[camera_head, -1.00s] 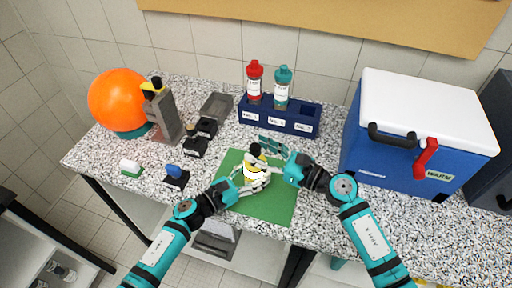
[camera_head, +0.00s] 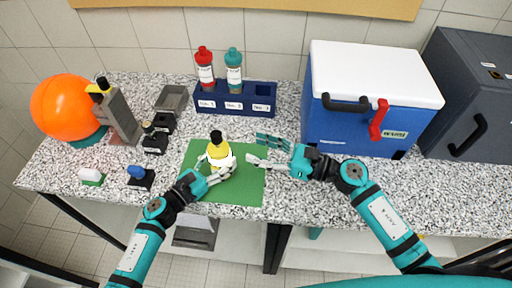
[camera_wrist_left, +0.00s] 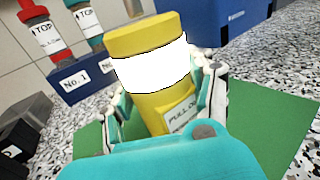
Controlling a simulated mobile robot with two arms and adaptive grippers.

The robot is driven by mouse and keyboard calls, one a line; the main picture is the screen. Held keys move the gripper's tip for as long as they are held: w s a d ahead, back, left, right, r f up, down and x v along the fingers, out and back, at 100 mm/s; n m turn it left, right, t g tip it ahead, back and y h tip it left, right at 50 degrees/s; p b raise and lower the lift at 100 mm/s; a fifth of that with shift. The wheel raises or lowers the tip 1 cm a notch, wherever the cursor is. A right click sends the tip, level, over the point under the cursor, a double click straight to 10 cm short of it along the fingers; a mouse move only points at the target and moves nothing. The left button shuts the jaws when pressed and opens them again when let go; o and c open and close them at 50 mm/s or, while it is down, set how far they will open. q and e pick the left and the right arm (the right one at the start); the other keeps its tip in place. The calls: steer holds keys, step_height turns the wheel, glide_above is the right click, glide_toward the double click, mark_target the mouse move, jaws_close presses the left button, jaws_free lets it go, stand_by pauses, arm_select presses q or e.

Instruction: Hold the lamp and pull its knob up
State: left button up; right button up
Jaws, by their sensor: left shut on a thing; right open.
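The lamp (camera_head: 219,155) stands on the green mat (camera_head: 236,189), with a yellow body, a bright white band and a black knob (camera_head: 216,137) on top. In the left wrist view the lamp's yellow top (camera_wrist_left: 146,38) and white band fill the middle, and a label shows low on its body. My left gripper (camera_head: 217,170) is shut on the lamp's body, one finger on each side. My right gripper (camera_head: 258,150) is open and empty, to the right of the lamp and apart from it.
A blue rack (camera_head: 234,104) with a red-capped and a teal-capped bottle stands behind the mat. A blue and white cooler (camera_head: 362,130) is at the right. An orange ball (camera_head: 64,108), a grey stand (camera_head: 122,118) and small stamps are at the left. The counter's front right is clear.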

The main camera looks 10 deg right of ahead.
arm_select(q)
steer(key=o, duration=1.6)
steer(key=shift+a, duration=0.1)
steer(key=v, duration=1.1)
steer(key=shift+s+a, duration=0.2)
steer(key=shift+s, duration=0.05)
steer(key=shift+a, duration=0.15)
